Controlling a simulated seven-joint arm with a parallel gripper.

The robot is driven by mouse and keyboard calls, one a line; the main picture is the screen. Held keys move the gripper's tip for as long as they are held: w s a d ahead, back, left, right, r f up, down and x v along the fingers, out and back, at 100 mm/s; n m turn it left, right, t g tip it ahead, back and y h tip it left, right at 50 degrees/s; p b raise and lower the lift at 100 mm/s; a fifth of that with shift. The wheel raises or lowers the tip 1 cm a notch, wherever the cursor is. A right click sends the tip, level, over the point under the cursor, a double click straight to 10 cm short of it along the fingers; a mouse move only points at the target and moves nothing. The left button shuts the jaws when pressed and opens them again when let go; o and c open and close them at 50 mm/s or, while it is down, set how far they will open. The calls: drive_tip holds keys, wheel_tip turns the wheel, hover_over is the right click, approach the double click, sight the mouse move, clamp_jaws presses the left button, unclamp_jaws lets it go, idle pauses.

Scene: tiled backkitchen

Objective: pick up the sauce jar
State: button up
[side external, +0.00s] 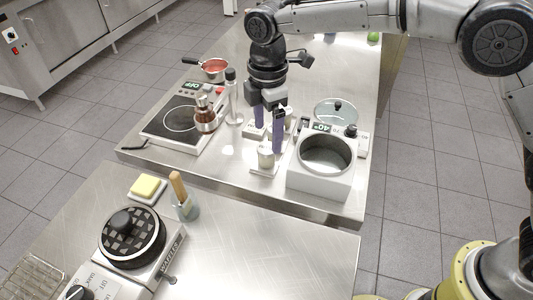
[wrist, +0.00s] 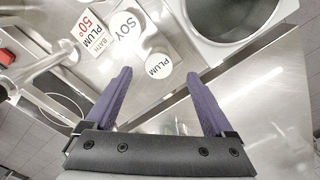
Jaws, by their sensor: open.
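Two jars with white lids stand close together in the wrist view, one marked SOY (wrist: 125,30) and one marked PLUM (wrist: 158,65). In the side external view a small pale jar (side external: 265,157) stands on a light tray (side external: 257,171); I cannot tell which label it has. Another jar (side external: 289,115) shows partly behind my gripper. My gripper (side external: 268,138) has purple fingers pointing down, spread with nothing between them, just above the jars. In the wrist view the PLUM lid lies between and beyond the fingertips (wrist: 160,74).
A white water bath (side external: 320,180) with a round opening stands right of the jars, a glass lid (side external: 335,110) behind it. Left are a tall bottle (side external: 232,97), a copper-toned pot (side external: 206,115) and a hob (side external: 178,122). A "50° PLUM BATH" card (wrist: 88,32) stands beside the SOY jar.

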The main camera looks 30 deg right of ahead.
sight(266, 147)
drive_tip(key=shift+a+f, duration=0.1)
drive_tip(key=shift+f, duration=2.9)
drive_tip(key=shift+w+r, duration=0.1)
clamp_jaws()
